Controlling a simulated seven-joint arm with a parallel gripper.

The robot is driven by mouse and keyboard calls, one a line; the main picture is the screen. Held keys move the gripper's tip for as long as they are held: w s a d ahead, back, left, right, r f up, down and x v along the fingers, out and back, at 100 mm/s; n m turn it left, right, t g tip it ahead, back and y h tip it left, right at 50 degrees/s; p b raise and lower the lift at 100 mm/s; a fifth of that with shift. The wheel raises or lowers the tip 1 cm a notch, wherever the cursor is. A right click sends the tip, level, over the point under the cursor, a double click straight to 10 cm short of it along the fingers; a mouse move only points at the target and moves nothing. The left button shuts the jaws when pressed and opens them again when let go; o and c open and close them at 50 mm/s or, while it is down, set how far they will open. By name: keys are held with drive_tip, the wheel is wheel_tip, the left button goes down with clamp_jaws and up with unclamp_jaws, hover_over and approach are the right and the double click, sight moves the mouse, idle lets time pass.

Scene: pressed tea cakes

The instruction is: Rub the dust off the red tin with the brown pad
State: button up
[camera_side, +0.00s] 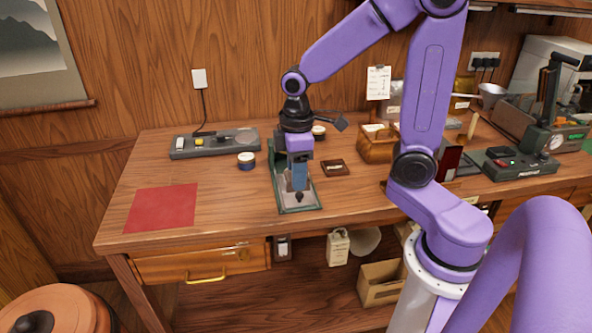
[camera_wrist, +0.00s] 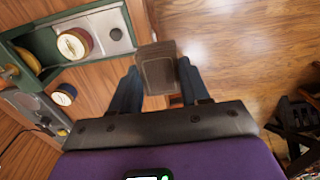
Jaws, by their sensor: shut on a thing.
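My gripper (camera_wrist: 157,85) is shut on the brown pad (camera_wrist: 157,67), a flat dark rectangular block held between its two fingertips. In the side view my gripper (camera_side: 299,182) is low over the green-framed metal tray. A round tin (camera_wrist: 74,43) with a pale lid and a reddish-brown side shows on that tray in the wrist view and looks like the red tin. The pad is apart from it in that picture. In the side view my gripper seems to hide this tin. I cannot make out dust on it.
The green-framed tray (camera_side: 314,207) sits mid-table. A blue tin (camera_side: 246,161) stands left of it, and another tin (camera_side: 319,132) stands behind. A small brown dish (camera_side: 335,168) lies right. A red mat (camera_side: 162,207) lies at the left; a wooden box (camera_side: 377,149) stands behind right.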

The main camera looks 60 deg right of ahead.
drive_tip(key=w+d, duration=0.8)
drive_tip(key=d, duration=0.3)
drive_tip(key=shift+s+a+f, duration=0.1)
drive_tip(key=shift+f, duration=1.55)
drive_tip(key=shift+s+f, duration=0.1)
drive_tip(key=shift+f, duration=2.25)
drive_tip(key=shift+w+d, duration=0.65)
drive_tip(key=shift+c, duration=0.4)
drive_tip(key=shift+w+d+r, duration=0.15)
drive_tip(key=shift+w+d, duration=1.4)
drive_tip(key=shift+s+a, duration=2.05)
drive_tip(key=shift+a, duration=0.05)
drive_tip(key=shift+s+a+r, duration=0.1)
wheel_tip(320, 180, up, 8)
